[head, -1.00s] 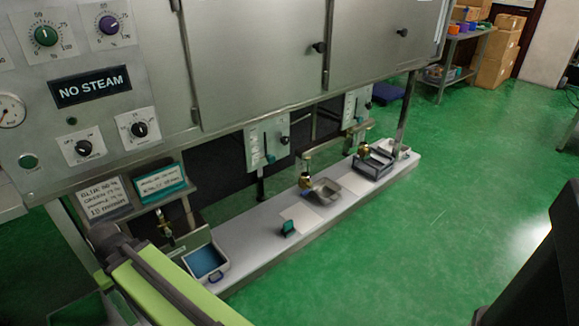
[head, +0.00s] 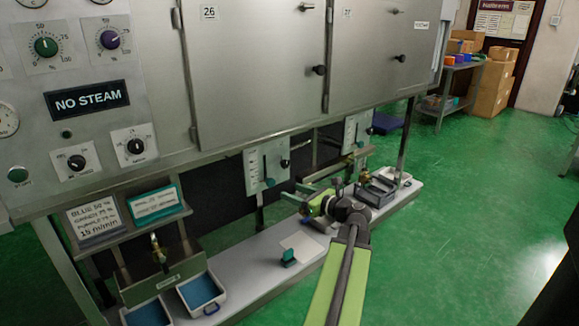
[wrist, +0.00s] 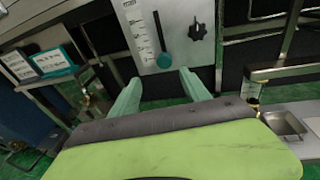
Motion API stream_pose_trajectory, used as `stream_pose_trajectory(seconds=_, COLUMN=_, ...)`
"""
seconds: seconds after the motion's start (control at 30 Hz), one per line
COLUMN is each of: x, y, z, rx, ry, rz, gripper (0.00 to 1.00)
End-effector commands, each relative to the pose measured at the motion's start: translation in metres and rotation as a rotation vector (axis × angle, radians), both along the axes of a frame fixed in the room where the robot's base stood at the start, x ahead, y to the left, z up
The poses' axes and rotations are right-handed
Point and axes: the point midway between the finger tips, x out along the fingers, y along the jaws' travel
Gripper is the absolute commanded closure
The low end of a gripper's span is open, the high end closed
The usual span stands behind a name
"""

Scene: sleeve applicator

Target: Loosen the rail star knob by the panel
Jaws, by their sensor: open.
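A light grey panel (head: 266,167) with a scale and a teal slider hangs below the cabinet; a dark star knob (head: 284,163) sits at its right side. In the wrist view the panel (wrist: 142,45) is ahead at top centre, and the black star knob (wrist: 199,31) is at its upper right. My gripper (wrist: 160,88) is open and empty, its two pale green fingers pointing toward the panel's lower part. The knob is beyond and above the right fingertip, apart from it. In the head view my gripper (head: 297,192) is below and right of the panel.
A second slider panel (head: 355,133) hangs farther right. Below runs a pale bench (head: 245,262) with blue-lined trays (head: 201,291), a green clip (head: 289,258) and a dark-framed tray (head: 375,192). Sign cards (head: 155,204) stand at left. Green floor on the right is clear.

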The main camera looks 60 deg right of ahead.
Motion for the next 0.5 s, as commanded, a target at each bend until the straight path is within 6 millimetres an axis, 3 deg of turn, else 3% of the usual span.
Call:
stream_pose_trajectory(seconds=0.03, x=-0.030, y=-0.021, z=0.010, rx=0.058, ry=-0.056, rz=-0.065, gripper=0.45)
stream_pose_trajectory(seconds=0.1, x=-0.056, y=-0.037, z=0.021, rx=0.121, ry=-0.120, rz=-0.122, gripper=0.45)
stream_pose_trajectory(seconds=0.2, x=-0.075, y=-0.048, z=0.029, rx=0.164, ry=-0.166, rz=-0.160, gripper=0.45)
stream_pose_trajectory(seconds=0.37, x=-0.076, y=-0.050, z=0.030, rx=0.173, ry=-0.175, rz=-0.165, gripper=0.45)
stream_pose_trajectory(seconds=0.5, x=-0.058, y=-0.056, z=0.030, rx=0.172, ry=-0.173, rz=-0.160, gripper=0.45)
